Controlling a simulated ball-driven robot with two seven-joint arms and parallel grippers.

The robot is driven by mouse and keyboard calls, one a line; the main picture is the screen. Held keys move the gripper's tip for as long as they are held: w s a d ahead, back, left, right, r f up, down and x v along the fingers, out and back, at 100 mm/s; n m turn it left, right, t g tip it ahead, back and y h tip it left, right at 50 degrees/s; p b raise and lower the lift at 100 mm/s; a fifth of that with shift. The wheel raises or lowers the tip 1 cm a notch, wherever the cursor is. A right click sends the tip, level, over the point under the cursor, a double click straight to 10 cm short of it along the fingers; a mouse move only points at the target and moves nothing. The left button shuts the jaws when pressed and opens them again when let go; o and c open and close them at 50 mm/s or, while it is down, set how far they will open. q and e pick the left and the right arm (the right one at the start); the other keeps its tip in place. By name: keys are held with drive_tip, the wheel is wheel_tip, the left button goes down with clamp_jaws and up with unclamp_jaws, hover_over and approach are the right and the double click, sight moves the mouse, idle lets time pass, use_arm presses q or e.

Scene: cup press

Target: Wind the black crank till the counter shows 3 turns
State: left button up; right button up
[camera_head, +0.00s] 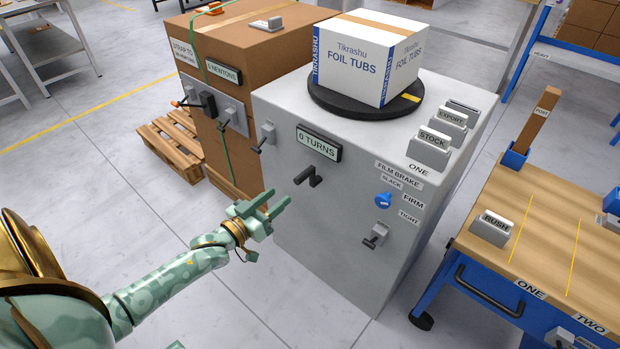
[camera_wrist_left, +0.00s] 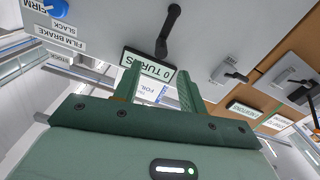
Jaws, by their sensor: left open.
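The black crank (camera_head: 310,176) sticks out of the front of the grey machine cabinet, below the counter. The counter (camera_head: 319,143) reads "0 TURNS". In the left wrist view the crank (camera_wrist_left: 168,30) shows beyond my fingers, and the counter (camera_wrist_left: 149,68) shows upside down, partly between them. My left gripper (camera_head: 279,203) is open and empty, in front of the cabinet, to the lower left of the crank and apart from it. In the wrist view its two fingers (camera_wrist_left: 156,85) are spread with nothing between them. My right gripper is not seen.
The grey cabinet (camera_head: 330,230) carries a blue knob (camera_head: 383,200), a lever (camera_head: 375,236) and another small lever (camera_head: 266,138). A box of foil tubs (camera_head: 350,62) stands on the black turntable (camera_head: 330,98). A wooden workbench (camera_head: 550,230) is at the right, a pallet (camera_head: 165,148) at the left.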

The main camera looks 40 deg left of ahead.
sight(311, 170)
use_arm(q)
drive_tip(key=w+b, duration=0.1)
drive_tip(key=w, duration=0.2)
drive_tip(key=w+b, duration=0.1)
drive_tip(key=w, duration=0.3)
drive_tip(key=w+b, duration=0.2)
drive_tip(key=w, duration=0.1)
drive_tip(key=shift+w+d+f, duration=0.25)
drive_tip(key=shift+w+d, duration=0.05)
drive_tip(key=shift+d, duration=0.05)
drive_tip(key=shift+w+r, duration=0.15)
drive_tip(key=shift+w, duration=0.2)
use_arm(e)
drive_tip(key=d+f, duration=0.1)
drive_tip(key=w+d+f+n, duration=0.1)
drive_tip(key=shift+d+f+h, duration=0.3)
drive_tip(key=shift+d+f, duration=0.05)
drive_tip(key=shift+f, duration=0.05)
use_arm(q)
drive_tip(key=shift+d, duration=0.1)
clamp_jaws()
